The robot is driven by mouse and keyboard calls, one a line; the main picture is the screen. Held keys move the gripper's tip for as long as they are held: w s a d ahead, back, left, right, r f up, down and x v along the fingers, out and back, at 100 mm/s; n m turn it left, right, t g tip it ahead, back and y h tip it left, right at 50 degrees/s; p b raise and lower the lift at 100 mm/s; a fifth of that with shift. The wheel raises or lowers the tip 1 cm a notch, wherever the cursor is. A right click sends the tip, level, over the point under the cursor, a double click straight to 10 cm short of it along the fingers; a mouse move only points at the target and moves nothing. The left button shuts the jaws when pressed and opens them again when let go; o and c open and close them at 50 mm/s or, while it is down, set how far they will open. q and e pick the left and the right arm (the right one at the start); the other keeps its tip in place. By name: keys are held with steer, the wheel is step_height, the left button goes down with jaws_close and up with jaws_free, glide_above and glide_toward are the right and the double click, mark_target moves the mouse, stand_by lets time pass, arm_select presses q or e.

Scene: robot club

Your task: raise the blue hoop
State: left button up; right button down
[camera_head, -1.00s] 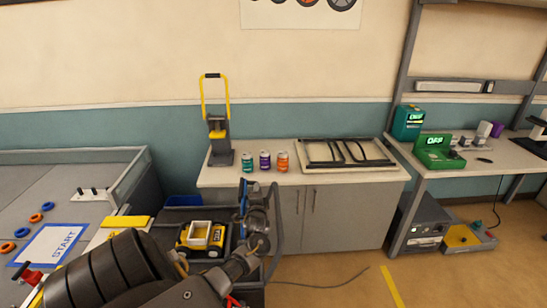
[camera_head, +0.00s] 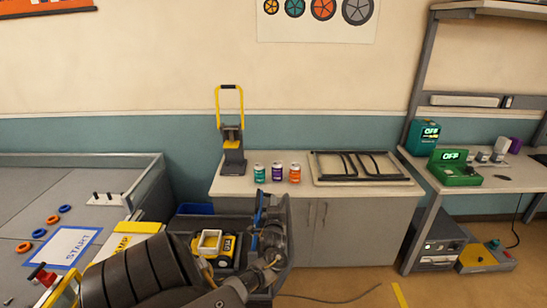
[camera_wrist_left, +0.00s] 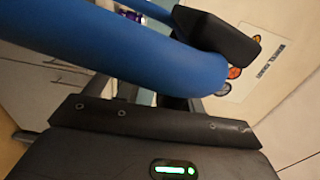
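The blue hoop (camera_head: 259,207) shows nearly edge-on as a thin upright blue strip at my left gripper (camera_head: 265,232) in the head view. In the left wrist view the hoop (camera_wrist_left: 130,45) is a thick blue tube curving across the top. A dark finger lies against its right end, and a second finger is mostly hidden below it. The left gripper looks shut on the hoop, in front of the dark cart. The hoop's far side is hidden. My right gripper is in neither view.
A toy yellow truck (camera_head: 213,246) sits on the cart beside my left arm. Behind is a counter (camera_head: 330,193) with three cans (camera_head: 277,173), a yellow-handled press (camera_head: 231,140) and a framed tray (camera_head: 365,168). A grey field table (camera_head: 100,180) with small rings stands left.

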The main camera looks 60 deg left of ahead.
arm_select(q)
steer(key=shift+r, duration=0.1)
steer(key=shift+d, duration=0.15)
steer(key=b+v, duration=0.1)
steer(key=v, duration=0.9)
steer(key=shift+s+d, duration=0.2)
